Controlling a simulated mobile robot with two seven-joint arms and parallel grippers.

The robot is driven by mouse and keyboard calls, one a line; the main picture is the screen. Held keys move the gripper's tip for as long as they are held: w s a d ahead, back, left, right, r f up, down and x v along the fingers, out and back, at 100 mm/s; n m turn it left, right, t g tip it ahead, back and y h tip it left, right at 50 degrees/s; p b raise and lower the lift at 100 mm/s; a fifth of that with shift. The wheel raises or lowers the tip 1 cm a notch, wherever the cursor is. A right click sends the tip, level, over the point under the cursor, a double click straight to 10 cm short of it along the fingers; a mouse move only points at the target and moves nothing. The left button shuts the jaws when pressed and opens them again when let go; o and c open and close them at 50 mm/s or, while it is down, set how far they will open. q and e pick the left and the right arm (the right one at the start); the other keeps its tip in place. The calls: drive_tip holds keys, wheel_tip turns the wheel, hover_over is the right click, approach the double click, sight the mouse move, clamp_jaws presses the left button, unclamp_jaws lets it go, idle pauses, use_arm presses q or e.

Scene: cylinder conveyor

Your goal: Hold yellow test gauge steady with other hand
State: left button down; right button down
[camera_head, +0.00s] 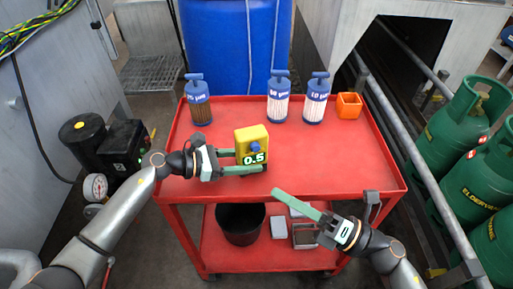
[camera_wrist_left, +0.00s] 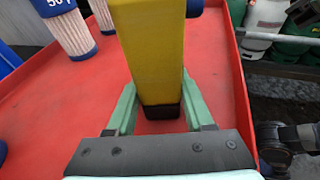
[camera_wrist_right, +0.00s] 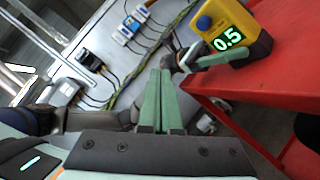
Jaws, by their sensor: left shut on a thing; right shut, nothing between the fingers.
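The yellow test gauge (camera_head: 251,138) stands upright on the red cart top, left of its middle, with a blue knob and a green display reading 0.5. My left gripper (camera_head: 243,161) is shut on the gauge, a finger on each side of its lower part. In the left wrist view the gauge (camera_wrist_left: 157,50) sits between the green fingers. My right gripper (camera_head: 275,191) is shut and empty, in front of the cart's front edge and apart from the gauge. In the right wrist view the gauge (camera_wrist_right: 232,38) is at the upper right, beyond the closed fingers (camera_wrist_right: 159,75).
Three blue-capped filter cylinders (camera_head: 199,104) (camera_head: 278,100) (camera_head: 316,102) and an orange box (camera_head: 348,106) stand along the back of the red cart (camera_head: 340,180). A black bucket (camera_head: 240,222) is on the lower shelf. Green gas bottles (camera_head: 474,112) stand at right behind a rail.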

use_arm(q)
drive_tip(key=shift+f, duration=0.1)
use_arm(e)
drive_tip(key=shift+a, duration=0.1)
drive_tip(key=w+a, duration=0.2)
drive_tip(key=w, duration=0.6)
drive_tip(key=shift+w+a, duration=0.2)
drive_tip(key=shift+a, duration=0.05)
idle(2.1)
drive_tip(key=shift+w+a, duration=0.1)
drive_tip(key=shift+w, duration=0.3)
drive_tip(key=shift+w+a, duration=0.15)
drive_tip(key=shift+w, duration=0.3)
idle(0.5)
drive_tip(key=shift+s, duration=0.15)
drive_tip(key=shift+s+d, duration=0.25)
drive_tip(key=shift+s, duration=0.45)
drive_tip(key=shift+s+d, duration=0.25)
drive_tip(key=shift+s, duration=0.55)
drive_tip(key=shift+s+d, duration=0.25)
drive_tip(key=shift+s, duration=0.55)
drive_tip(key=shift+s+d, duration=0.25)
drive_tip(key=shift+s, duration=0.55)
